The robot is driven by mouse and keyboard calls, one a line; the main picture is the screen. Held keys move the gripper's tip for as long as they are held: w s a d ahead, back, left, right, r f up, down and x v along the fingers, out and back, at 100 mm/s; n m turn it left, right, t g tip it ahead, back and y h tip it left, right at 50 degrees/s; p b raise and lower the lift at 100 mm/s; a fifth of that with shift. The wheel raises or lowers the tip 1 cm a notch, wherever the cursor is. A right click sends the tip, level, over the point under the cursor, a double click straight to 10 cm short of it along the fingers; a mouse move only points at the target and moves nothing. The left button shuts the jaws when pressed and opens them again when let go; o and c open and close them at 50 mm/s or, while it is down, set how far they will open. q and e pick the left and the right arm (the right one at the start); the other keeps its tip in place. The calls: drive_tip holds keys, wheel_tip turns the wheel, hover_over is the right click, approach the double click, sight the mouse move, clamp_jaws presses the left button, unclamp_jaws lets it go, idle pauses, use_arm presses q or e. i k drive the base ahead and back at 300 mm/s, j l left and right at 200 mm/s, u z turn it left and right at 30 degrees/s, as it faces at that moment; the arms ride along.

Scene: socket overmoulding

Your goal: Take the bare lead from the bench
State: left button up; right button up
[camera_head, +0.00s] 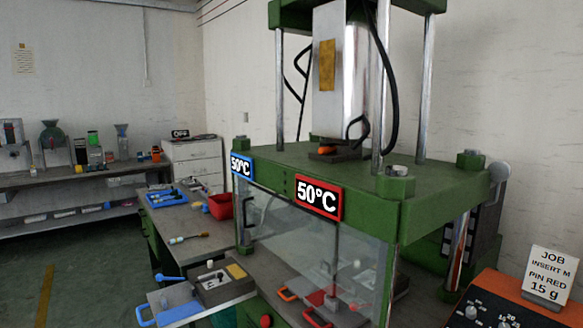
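A grey bench (205,250) stands left of the green press. A thin item (187,238) with a pale and yellow body lies on its top near the left edge; it is too small to tell whether it is the bare lead. A blue tray (155,204) farther back on the bench holds several small thin items. I cannot single out a bare lead among them. Neither of my grippers is in view.
The green press (365,195) with clear guards and 50°C signs fills the centre and right. A red bin (220,206) stands on the bench. A blue-handled plate (172,303) and grey box (222,284) are in front. A job card (550,276) stands right.

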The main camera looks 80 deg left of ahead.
sight(179, 239)
drive_tip(key=k+l, duration=0.15)
drive_tip(key=k, duration=0.35)
drive_tip(key=k+l, duration=0.15)
drive_tip(key=k, duration=0.3)
drive_tip(key=u, duration=0.45)
drive_tip(key=k+u, duration=0.1)
drive_tip(key=u, duration=1.15)
drive_tip(key=k+j+u, duration=0.1)
drive_tip(key=u, duration=0.75)
